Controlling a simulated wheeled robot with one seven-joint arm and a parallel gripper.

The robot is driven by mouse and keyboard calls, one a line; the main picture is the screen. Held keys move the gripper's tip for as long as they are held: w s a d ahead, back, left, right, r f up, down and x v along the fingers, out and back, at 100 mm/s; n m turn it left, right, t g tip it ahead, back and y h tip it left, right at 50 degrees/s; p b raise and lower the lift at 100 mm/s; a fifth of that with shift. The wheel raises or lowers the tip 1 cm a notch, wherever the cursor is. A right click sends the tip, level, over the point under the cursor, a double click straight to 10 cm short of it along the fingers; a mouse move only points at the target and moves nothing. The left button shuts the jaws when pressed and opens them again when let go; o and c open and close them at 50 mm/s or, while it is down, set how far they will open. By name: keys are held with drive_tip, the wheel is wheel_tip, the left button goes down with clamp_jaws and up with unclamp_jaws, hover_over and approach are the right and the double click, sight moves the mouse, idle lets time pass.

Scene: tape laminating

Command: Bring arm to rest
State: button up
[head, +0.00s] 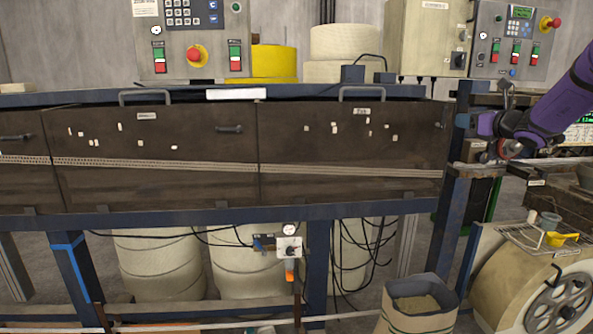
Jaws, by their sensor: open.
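My purple arm (563,100) reaches in from the right edge of the head view. My gripper (492,160) is at its lower left end, beside the right post of the machine frame. It is small and partly dark here, and its fingers are hard to make out. It is open, and I see nothing held in it.
The long machine with dark cover panels (160,185) fills the left and middle. A sack (418,305) stands low at right, near a machine with a handwheel (567,305). A wire rack (535,240) holds small cups.

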drive_tip(key=s+a+r+n+g+y, duration=0.1)
drive_tip(key=s+a+n+g, duration=0.3)
drive_tip(key=s+a+n, duration=0.55)
drive_tip(key=s+a+n+g+y, duration=0.1)
drive_tip(key=s+a+n+g, duration=0.5)
drive_tip(key=s+a, duration=0.7)
drive_tip(key=s+a+f+n+h, duration=0.1)
drive_tip(key=s+f+n+h, duration=0.2)
drive_tip(key=s+n, duration=0.5)
drive_tip(key=s+a+f+n+g+h, duration=0.1)
drive_tip(key=s+f+n+h, duration=0.3)
drive_tip(key=s, duration=1.2)
drive_tip(key=f+n, duration=0.1)
drive_tip(key=n, duration=0.3)
drive_tip(key=shift+a, duration=0.15)
drive_tip(key=shift+w, duration=0.1)
drive_tip(key=shift+c, duration=0.3)
